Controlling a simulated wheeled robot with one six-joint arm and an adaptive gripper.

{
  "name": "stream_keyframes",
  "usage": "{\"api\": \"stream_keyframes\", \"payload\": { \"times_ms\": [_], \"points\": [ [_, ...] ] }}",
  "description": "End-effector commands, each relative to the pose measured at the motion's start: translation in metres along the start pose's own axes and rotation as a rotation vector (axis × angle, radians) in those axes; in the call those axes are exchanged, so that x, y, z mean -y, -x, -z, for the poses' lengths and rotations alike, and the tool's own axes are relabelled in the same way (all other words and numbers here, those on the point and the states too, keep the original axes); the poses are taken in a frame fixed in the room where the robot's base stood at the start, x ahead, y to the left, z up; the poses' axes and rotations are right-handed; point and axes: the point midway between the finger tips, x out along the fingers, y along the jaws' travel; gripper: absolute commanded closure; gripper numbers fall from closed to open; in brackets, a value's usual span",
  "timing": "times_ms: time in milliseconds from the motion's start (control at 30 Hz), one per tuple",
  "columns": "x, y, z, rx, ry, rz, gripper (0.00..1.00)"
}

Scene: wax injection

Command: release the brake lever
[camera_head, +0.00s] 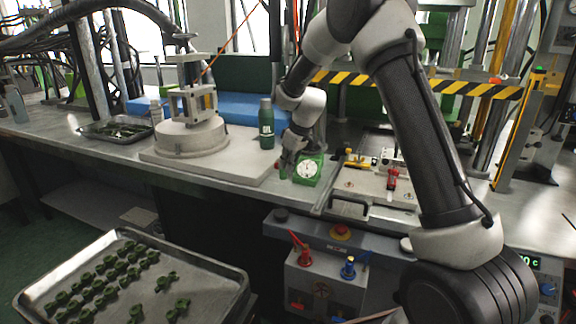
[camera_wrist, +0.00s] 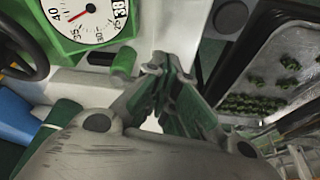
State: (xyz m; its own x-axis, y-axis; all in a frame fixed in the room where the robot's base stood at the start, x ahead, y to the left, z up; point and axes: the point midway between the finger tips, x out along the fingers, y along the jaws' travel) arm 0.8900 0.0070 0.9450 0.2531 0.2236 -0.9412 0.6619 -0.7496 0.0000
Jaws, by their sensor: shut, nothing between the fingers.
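My gripper (camera_head: 287,165) points down over the bench between a green bottle (camera_head: 266,126) and a green-framed dial (camera_head: 307,169). In the wrist view its fingers (camera_wrist: 163,78) are together with nothing held between them. I cannot tell for sure which part is the brake lever. A red-handled lever (camera_head: 304,252) and a blue-handled lever (camera_head: 349,266) stand on the control box below the bench edge, apart from my gripper. A small green grip (camera_wrist: 122,61) shows left of the fingertips in the wrist view. The dial (camera_wrist: 80,22) lies beyond it.
A round turntable (camera_head: 190,140) with a metal frame stands left of the bottle. A plate with yellow and red clamps (camera_head: 392,180) lies to the right. A tray of green pieces (camera_head: 212,285) is in front, lower left. A striped barrier (camera_head: 440,86) crosses behind.

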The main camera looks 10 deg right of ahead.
Motion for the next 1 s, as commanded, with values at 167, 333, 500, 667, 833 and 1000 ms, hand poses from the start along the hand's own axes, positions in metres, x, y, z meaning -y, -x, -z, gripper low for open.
{"api": "stream_keyframes", "payload": {
  "times_ms": [167,333,500,667,833,1000],
  "points": [
    [0.002,-0.001,0.001,0.001,-0.023,-0.008,1.0],
    [0.003,-0.001,0.003,0.001,-0.051,-0.018,1.0],
    [0.006,-0.002,0.006,0.0,-0.096,-0.035,1.0],
    [0.011,-0.004,0.011,0.0,-0.179,-0.064,1.0],
    [0.017,-0.007,0.02,0.0,-0.312,-0.114,1.0],
    [0.02,-0.011,0.03,0.0,-0.316,-0.114,1.0]
  ]
}}
